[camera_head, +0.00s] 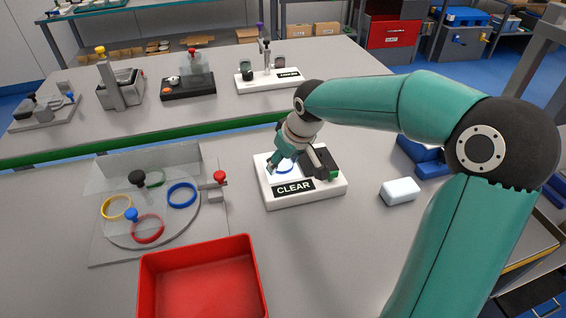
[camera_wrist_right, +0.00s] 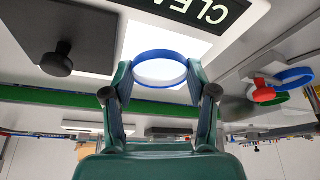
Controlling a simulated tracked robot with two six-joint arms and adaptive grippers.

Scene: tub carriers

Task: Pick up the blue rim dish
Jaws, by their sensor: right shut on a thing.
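My right gripper (camera_head: 283,163) is over the white CLEAR station (camera_head: 312,198), with its fingers pointing down. In the right wrist view, my right gripper (camera_wrist_right: 159,80) is shut on a blue rim dish (camera_wrist_right: 158,54), one finger on each side of its rim. In the head view only part of this dish (camera_head: 285,170) shows between the fingers, against the station's bright pad. I cannot tell whether it touches the pad. Another blue rim dish (camera_head: 182,195) lies on the round grey carrier at the left, and also shows in the right wrist view (camera_wrist_right: 295,75). My left gripper is out of view.
The carrier (camera_head: 125,236) also holds yellow (camera_head: 116,208), red (camera_head: 148,229) and green (camera_head: 155,179) rim dishes behind a clear shield. An empty red tub (camera_head: 250,250) stands in front. A white block (camera_head: 400,191) lies right of the station.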

